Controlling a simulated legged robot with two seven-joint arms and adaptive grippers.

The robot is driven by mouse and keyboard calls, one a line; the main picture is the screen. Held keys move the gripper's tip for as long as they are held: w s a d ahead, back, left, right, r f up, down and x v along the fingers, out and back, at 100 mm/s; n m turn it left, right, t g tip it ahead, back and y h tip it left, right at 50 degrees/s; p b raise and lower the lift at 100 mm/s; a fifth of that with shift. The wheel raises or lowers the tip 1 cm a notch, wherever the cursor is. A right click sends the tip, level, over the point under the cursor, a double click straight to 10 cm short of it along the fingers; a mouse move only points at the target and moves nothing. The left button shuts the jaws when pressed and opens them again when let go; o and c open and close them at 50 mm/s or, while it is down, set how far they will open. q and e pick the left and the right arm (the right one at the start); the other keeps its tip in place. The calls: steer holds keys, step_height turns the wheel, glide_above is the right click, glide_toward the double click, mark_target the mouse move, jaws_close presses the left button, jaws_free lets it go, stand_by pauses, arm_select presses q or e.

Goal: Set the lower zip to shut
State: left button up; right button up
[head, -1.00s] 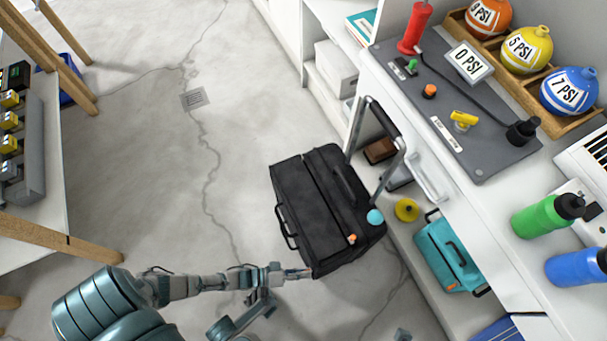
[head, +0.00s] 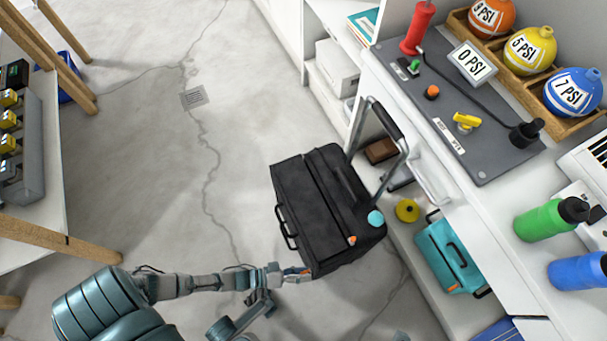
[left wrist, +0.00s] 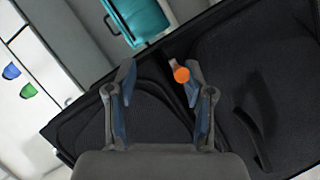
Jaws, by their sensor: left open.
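A black suitcase (head: 312,200) stands on the floor with its handle (head: 385,120) pulled out. An orange zip pull (head: 352,240) sits near its lower end, and a teal round piece (head: 376,218) lies farther along the same side. My left gripper (head: 304,273) is at the suitcase's lower corner. In the left wrist view the open gripper (left wrist: 160,76) faces the dark fabric. The orange pull (left wrist: 181,74) shows between its fingertips, close to the right finger; I cannot tell whether they touch. The zip's track is too dark to follow. My right gripper is not in view.
A white bench (head: 500,210) with bottles and a pump panel stands to the right. A teal case (head: 452,255) and a yellow round thing (head: 407,210) sit on its lower shelf. The floor (head: 150,170) left of the suitcase is clear.

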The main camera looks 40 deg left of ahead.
arm_select(q)
step_height(320, 180, up, 8)
steer(key=shift+w+d+f, duration=0.15)
steer(key=shift+w+d, duration=0.05)
steer(key=shift+d, duration=0.05)
stand_by(0.5)
